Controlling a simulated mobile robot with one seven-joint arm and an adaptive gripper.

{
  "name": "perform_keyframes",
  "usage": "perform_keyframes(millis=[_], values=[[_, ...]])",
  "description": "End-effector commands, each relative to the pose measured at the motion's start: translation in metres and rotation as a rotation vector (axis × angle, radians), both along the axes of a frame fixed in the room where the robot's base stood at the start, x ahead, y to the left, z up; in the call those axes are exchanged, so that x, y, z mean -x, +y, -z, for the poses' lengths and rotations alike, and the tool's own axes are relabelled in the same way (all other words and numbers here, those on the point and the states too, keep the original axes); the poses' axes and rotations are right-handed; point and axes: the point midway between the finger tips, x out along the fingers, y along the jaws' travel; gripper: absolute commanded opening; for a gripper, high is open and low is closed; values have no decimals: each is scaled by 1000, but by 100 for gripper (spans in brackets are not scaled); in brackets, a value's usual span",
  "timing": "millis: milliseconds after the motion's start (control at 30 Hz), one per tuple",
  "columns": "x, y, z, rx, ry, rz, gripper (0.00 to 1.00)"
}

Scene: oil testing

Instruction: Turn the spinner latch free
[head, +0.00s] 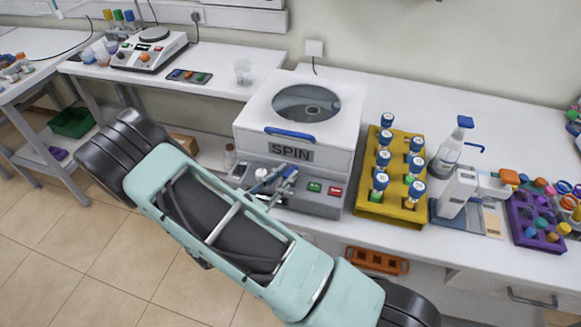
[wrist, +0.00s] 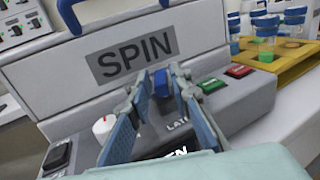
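The spinner (head: 328,140) is a white and grey box with a round window in its lid and a SPIN label (wrist: 137,57) on its front. The lid (head: 345,92) is down, with a blue handle (head: 290,135) along its front edge. The latch (wrist: 161,84) is a small blue knob on the grey front panel, above lettering partly covered by my fingers. My gripper (wrist: 159,77) has its fingers apart, one on each side of the latch. I cannot tell whether they touch it.
Green (head: 314,187) and red (head: 335,191) buttons sit right of the latch. A white and red dial (wrist: 103,124) is to its left. A yellow rack (head: 364,208) of blue-capped tubes stands close on the spinner's right. A spray bottle (head: 449,153) stands farther right.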

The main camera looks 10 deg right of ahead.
Motion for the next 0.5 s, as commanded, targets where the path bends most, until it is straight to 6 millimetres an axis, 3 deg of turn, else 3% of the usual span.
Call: perform_keyframes(millis=[200, 500], values=[[-14, -18, 0, 1, 2, 0, 19], [-17, -21, 0, 1, 1, -1, 19]])
